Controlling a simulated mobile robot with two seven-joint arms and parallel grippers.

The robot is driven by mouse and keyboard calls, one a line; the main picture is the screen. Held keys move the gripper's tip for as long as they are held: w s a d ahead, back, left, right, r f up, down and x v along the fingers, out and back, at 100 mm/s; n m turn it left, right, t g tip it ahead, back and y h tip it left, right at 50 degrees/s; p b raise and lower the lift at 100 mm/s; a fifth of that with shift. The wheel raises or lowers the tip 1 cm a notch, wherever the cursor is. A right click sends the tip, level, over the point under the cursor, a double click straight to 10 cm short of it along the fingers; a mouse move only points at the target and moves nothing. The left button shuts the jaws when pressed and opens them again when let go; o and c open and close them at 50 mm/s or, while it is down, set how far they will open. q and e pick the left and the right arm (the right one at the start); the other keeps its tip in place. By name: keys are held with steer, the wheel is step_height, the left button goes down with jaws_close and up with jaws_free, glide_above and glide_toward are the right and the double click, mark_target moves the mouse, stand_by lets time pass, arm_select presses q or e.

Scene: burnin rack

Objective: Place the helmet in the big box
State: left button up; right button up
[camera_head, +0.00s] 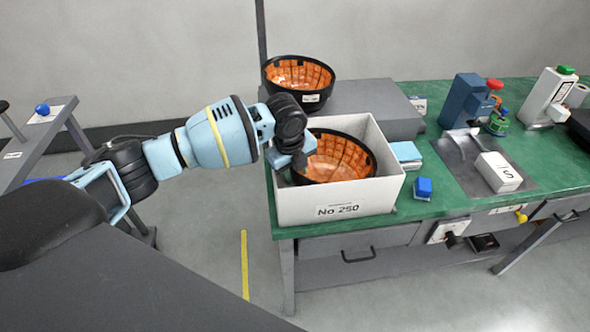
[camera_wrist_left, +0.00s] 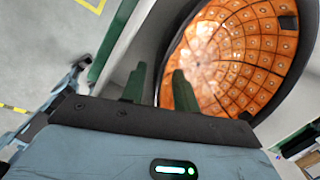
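A helmet (camera_head: 343,160) with a black rim and an orange gridded inside lies open side up in the big white box (camera_head: 300,210), labelled No 250. The same helmet (camera_wrist_left: 235,60) fills the upper right of the left wrist view. My left gripper (camera_head: 297,163) is at the helmet's left rim, inside the box's left side. In the left wrist view its two green fingers (camera_wrist_left: 157,85) stand apart, one on each side of the black rim, with a gap showing between them. The fingertips are mostly hidden in the head view. My right gripper is not in view.
A second similar helmet (camera_head: 298,75) sits on a grey block (camera_head: 365,100) behind the box. The green table (camera_head: 440,205) also holds a blue block (camera_head: 424,186), a white box (camera_head: 498,172) and bottles.

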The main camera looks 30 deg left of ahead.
arm_select(q)
steer(key=shift+r, duration=0.15)
